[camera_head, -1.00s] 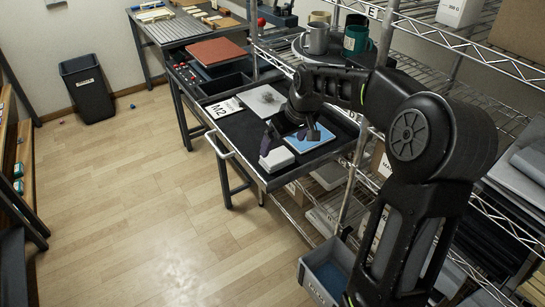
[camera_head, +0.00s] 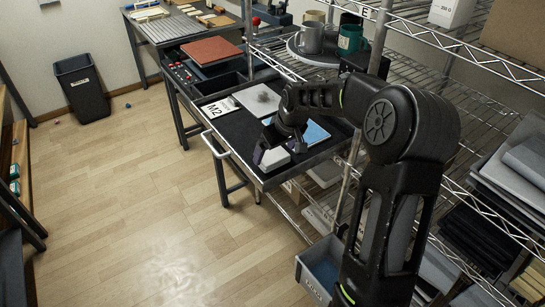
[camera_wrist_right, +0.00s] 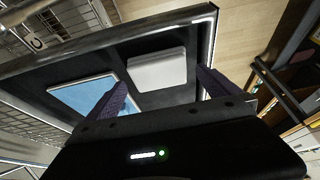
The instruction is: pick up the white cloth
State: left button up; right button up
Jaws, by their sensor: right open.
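The white cloth (camera_head: 275,159) is a small folded pad near the front edge of the dark drawer tray (camera_head: 243,146). In the right wrist view the white cloth (camera_wrist_right: 157,71) lies flat ahead of the fingertips, roughly between them. My right gripper (camera_head: 281,147) is open and empty, over or just behind the cloth; it partly hides the cloth in the head view. In the wrist view its two dark fingers (camera_wrist_right: 161,80) are spread wider than the cloth. I cannot tell the exact height above it. My left gripper is not in view.
A pale sheet (camera_head: 258,99) and an M2 card (camera_head: 219,108) lie further back. The tray has a raised rim. A wire shelf (camera_head: 440,120) with mugs (camera_head: 310,38) stands close on the right.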

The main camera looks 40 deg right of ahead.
aim_at(273, 156)
jog(key=shift+x, duration=1.15)
jog(key=shift+c, duration=0.3)
jog(key=c, duration=1.1)
notch_tip(273, 156, up, 10)
jog(key=b, duration=0.1)
